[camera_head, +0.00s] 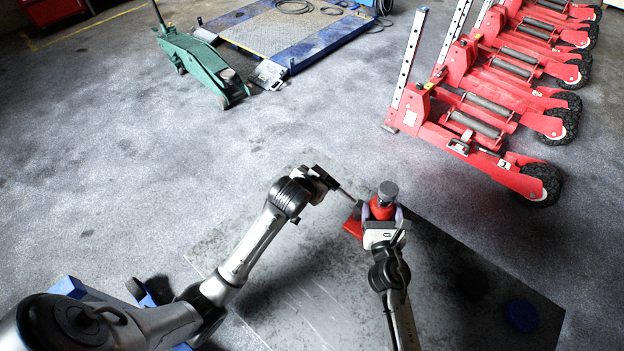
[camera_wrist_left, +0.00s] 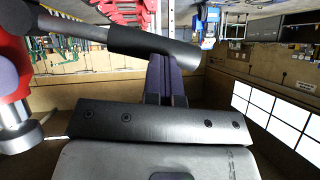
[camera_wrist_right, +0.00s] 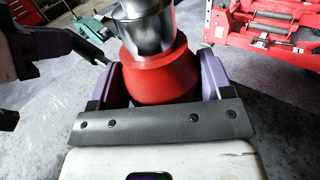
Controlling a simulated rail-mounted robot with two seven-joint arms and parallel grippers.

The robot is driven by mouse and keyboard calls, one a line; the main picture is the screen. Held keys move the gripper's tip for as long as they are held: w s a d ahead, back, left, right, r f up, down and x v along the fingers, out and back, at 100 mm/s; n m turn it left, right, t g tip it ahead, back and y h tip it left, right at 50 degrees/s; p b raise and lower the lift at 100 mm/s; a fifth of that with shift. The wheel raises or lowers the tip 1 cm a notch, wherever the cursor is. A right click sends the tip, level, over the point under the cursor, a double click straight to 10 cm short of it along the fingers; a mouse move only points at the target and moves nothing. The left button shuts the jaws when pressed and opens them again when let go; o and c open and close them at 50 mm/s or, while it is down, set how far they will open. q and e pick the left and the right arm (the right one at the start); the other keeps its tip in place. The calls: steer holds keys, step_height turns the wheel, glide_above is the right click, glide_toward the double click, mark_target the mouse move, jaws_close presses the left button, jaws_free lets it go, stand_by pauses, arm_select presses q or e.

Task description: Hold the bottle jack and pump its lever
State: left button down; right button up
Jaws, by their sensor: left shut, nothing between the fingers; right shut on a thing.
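The red bottle jack (camera_head: 381,209) with a grey top (camera_head: 388,190) stands upright on the dark floor plate. My right gripper (camera_head: 383,225) is shut on its body; in the right wrist view the fingers flank the red body (camera_wrist_right: 165,82). The jack's lever (camera_head: 346,192) sticks out left toward my left gripper (camera_head: 323,179). In the left wrist view, the lever's black grip (camera_wrist_left: 150,45) crosses at the tips of my left fingers (camera_wrist_left: 165,80). Those fingers are shut together with nothing between them. I cannot tell whether they touch the grip.
The dark floor plate (camera_head: 300,300) has a blue round thing (camera_head: 522,315) at its right. Red wheeled units (camera_head: 480,140) stand at the upper right. A green trolley jack (camera_head: 200,62) and a blue-edged platform (camera_head: 290,35) are at the back. The floor between is clear.

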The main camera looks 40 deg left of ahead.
arm_select(q)
steer(key=w+r+v, duration=0.1)
steer(key=v, duration=1)
steer(key=shift+s+r, duration=0.25)
steer(key=shift+r, duration=0.15)
steer(key=shift+a, duration=0.1)
stand_by(0.8)
